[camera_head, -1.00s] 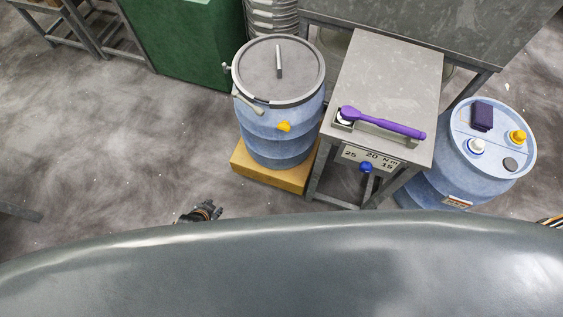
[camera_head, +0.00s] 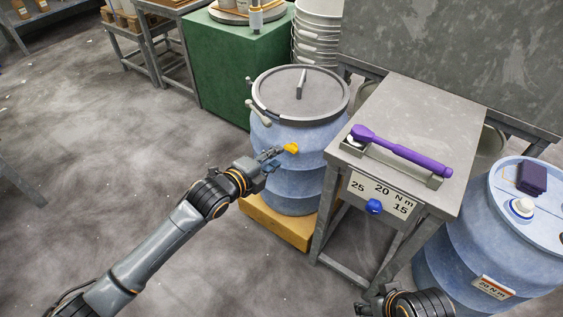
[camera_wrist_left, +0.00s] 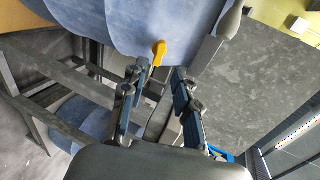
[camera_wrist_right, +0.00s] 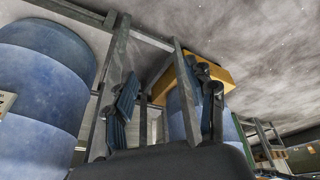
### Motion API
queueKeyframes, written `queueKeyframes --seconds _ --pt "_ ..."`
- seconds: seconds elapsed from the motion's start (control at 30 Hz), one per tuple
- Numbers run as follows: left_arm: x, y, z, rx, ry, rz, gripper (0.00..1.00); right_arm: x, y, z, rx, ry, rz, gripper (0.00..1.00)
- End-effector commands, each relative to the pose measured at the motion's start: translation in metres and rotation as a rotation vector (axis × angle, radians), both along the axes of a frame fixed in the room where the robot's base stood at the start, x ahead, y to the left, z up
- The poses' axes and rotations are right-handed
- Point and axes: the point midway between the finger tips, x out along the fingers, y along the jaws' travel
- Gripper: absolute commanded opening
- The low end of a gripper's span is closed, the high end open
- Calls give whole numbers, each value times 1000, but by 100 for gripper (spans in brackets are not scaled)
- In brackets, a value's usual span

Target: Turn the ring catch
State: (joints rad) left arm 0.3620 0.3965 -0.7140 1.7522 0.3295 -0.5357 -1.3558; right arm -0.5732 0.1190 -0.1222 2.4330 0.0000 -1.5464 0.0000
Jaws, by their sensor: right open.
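A blue drum (camera_head: 285,180) has a grey lid (camera_head: 290,95) clamped by a dark ring. A grey lever (camera_head: 258,113), which looks like the ring catch, sits on the ring's left front side. A yellow tab (camera_head: 291,148) sticks out of the drum's side below the ring. My left gripper (camera_head: 272,160) is beside this tab at the drum's front left. In the left wrist view its fingers are open, and the tab (camera_wrist_left: 158,53) appears just beyond and between the fingertips; contact cannot be told. My right gripper (camera_wrist_right: 168,85) is open and empty, low before the metal stand.
The drum stands on a yellow-brown block (camera_head: 275,222). Right of it is a metal stand (camera_head: 425,115) with a purple wrench (camera_head: 400,150) and a blue knob (camera_head: 374,206). Another blue drum (camera_head: 480,245) is at far right. A green cabinet (camera_head: 235,60) and white pails (camera_head: 318,35) stand behind.

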Motion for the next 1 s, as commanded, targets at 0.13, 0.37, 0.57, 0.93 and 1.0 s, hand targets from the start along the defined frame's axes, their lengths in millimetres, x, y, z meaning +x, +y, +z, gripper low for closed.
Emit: queueKeyframes --seconds 0.13,0.37,0.57,0.93,1.0 --pt "10 -8 -7 -3 0 0 30 7 2 3 10 -53 3 56" --pt "18 -13 -10 -1 1 2 30 41 12 10 42 -214 16 56" --pt "24 -18 -13 -4 1 1 30 68 22 19 71 -349 27 56" --pt "45 -33 -21 -2 1 2 30 105 34 43 117 -561 42 56" --pt "48 -34 -21 -3 1 2 30 108 36 46 122 -582 44 56"
